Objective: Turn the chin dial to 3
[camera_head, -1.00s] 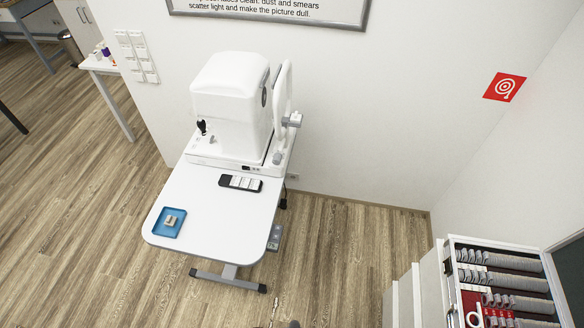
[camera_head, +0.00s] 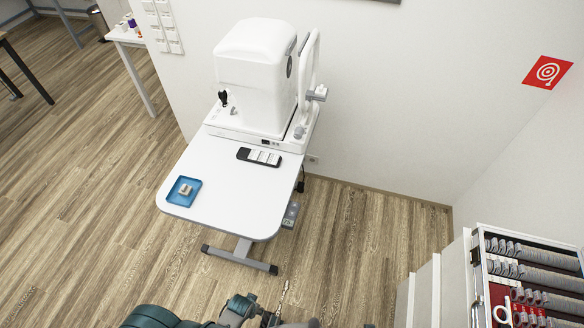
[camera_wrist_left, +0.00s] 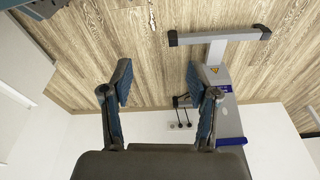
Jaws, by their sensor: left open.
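The white eye-test machine (camera_head: 257,75) stands on the back of the white table (camera_head: 225,195), with its upright chin-rest frame (camera_head: 312,60) on its right side. A small grey knob (camera_head: 299,131) sits low beside that frame, and a grey part (camera_head: 318,93) juts out higher up. I cannot tell which is the chin dial, and no number is readable. My left gripper (camera_wrist_left: 159,85) is open and empty in the left wrist view, apart from the machine. Parts of my arm show at the bottom of the head view. My right gripper is not in view.
On the table lie a blue tray (camera_head: 171,198) with a small block and a black holder (camera_head: 245,153) with white pieces. The table's grey foot (camera_head: 240,260) stands on the floor. A drawer of grey-handled items (camera_head: 530,280) is at right. A thin object (camera_head: 285,290) lies on the floor.

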